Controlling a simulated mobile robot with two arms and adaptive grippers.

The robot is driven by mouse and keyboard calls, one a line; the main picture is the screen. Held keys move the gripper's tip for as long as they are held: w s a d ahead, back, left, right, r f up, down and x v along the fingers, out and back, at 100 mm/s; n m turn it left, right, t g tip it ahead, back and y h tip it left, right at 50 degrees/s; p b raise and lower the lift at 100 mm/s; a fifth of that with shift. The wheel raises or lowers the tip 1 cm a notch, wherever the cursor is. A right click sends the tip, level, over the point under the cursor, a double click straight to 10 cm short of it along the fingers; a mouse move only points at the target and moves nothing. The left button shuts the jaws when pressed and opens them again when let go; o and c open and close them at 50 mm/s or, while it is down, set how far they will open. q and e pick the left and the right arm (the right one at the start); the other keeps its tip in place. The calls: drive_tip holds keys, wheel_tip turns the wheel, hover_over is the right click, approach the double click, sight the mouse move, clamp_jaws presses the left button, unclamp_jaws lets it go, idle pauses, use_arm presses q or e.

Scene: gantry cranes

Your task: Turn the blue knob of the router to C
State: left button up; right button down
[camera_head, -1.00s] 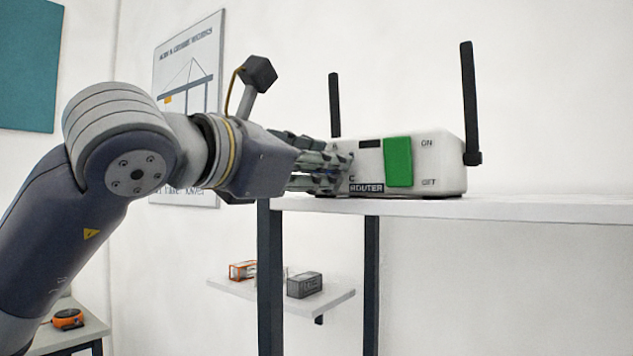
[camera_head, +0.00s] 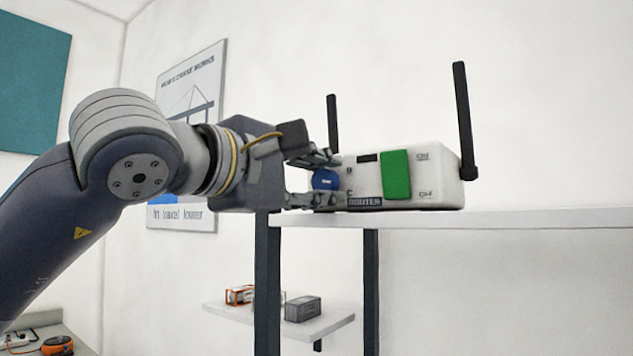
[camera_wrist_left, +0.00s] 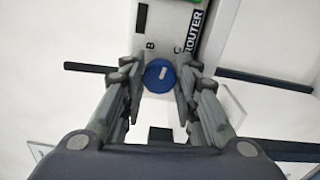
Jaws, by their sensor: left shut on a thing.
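The white router (camera_head: 437,180) stands on a white shelf, with a green switch on its front face. Its blue knob (camera_head: 325,180) is at the left of that face, beside the small letters B and C. In the left wrist view the knob (camera_wrist_left: 160,76) sits between the fingers and bears a short white mark, tilted slightly right of upright. Letters B (camera_wrist_left: 150,45) and C (camera_wrist_left: 177,49) show above it there. My left gripper (camera_head: 328,180) is shut on the knob, one finger above and one below. My right gripper is not in view.
The white shelf (camera_head: 520,219) on dark legs has free room to the right of the router. Two dark antennas (camera_head: 463,120) rise from the router. A lower shelf (camera_head: 235,310) holds small boxes. A poster (camera_head: 190,90) hangs behind my left arm.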

use_arm(q)
drive_tip(key=shift+f+m, duration=0.1)
drive_tip(key=shift+m, duration=2)
drive_tip(key=o, duration=1.1)
drive_tip(key=shift+c, duration=0.2)
drive_tip(key=v, duration=1.2)
